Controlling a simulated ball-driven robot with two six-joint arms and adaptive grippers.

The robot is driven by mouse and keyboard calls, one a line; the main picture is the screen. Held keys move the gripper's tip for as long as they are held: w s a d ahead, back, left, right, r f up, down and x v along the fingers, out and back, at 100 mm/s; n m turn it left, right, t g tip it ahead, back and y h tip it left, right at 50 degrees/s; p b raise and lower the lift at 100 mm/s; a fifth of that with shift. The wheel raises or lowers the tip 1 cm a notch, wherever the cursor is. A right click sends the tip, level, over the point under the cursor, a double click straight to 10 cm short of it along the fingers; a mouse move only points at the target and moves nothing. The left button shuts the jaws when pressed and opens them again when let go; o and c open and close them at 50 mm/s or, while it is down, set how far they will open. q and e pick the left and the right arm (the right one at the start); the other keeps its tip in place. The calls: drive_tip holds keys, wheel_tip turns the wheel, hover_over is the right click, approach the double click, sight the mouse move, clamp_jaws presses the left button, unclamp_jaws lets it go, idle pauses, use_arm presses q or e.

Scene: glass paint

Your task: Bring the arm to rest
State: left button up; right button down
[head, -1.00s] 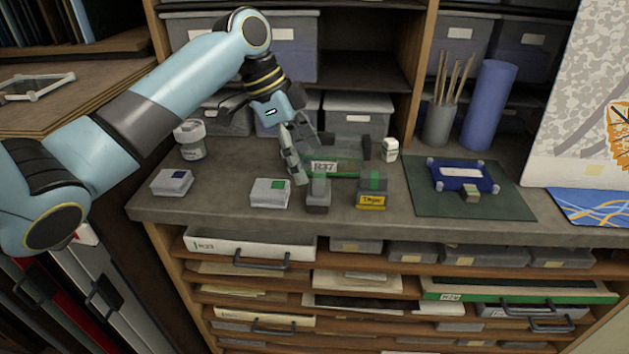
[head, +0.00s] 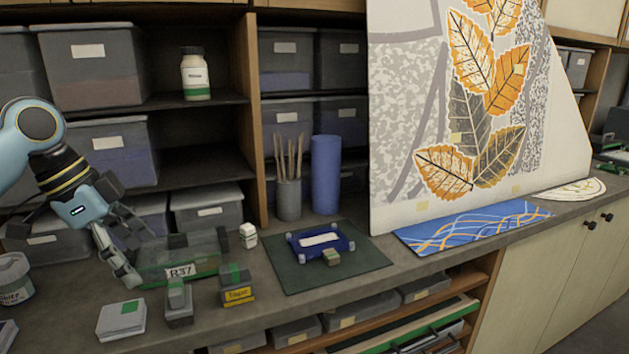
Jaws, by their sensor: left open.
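My left gripper (head: 128,254) is open at the left of the head view, above the grey worktop. Its fingers are at the near left end of a green, see-through tray labelled R37 (head: 205,262). I cannot tell whether they touch it. Nothing shows between the fingers. My right gripper is not in view.
A jar (head: 14,279) stands at far left. A dark green mat (head: 346,264) holds a blue frame (head: 320,241).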

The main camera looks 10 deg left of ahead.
use_arm(q)
drive_tip(key=s+d+f+n+y, duration=0.1)
drive_tip(key=s+d+f+n, duration=0.3)
drive_tip(key=s+d+f, duration=0.35)
drive_tip(key=s+n+t+y, duration=0.1)
drive_tip(key=s+n+y, duration=0.2)
drive_tip(key=s+n, duration=0.85)
drive_tip(key=s+a+f+m+b, duration=0.1)
drive_tip(key=s+f+m+b, duration=0.15)
drive_tip(key=f, duration=0.95)
drive_tip(key=s+a+f+m+g+b, duration=0.1)
drive_tip(key=f+b, duration=0.3)
drive_tip(key=f, duration=0.7)
drive_tip(key=s+a+f+m+b, duration=0.1)
drive_tip(key=s+f+b, duration=0.15)
drive_tip(key=f, duration=0.95)
drive_tip(key=s+f+b, duration=0.4)
drive_tip(key=s+f, duration=0.5)
drive_tip(key=f, duration=0.4)
drive_tip(key=s+a+f+g+b, duration=0.1)
drive_tip(key=s+f+b, duration=0.4)
drive_tip(key=s+f, duration=0.5)
wheel_tip(320, 180, down, 3)
drive_tip(key=shift+f, duration=0.1)
drive_tip(key=shift+w+g, duration=0.1)
drive_tip(key=shift+g, duration=0.2)
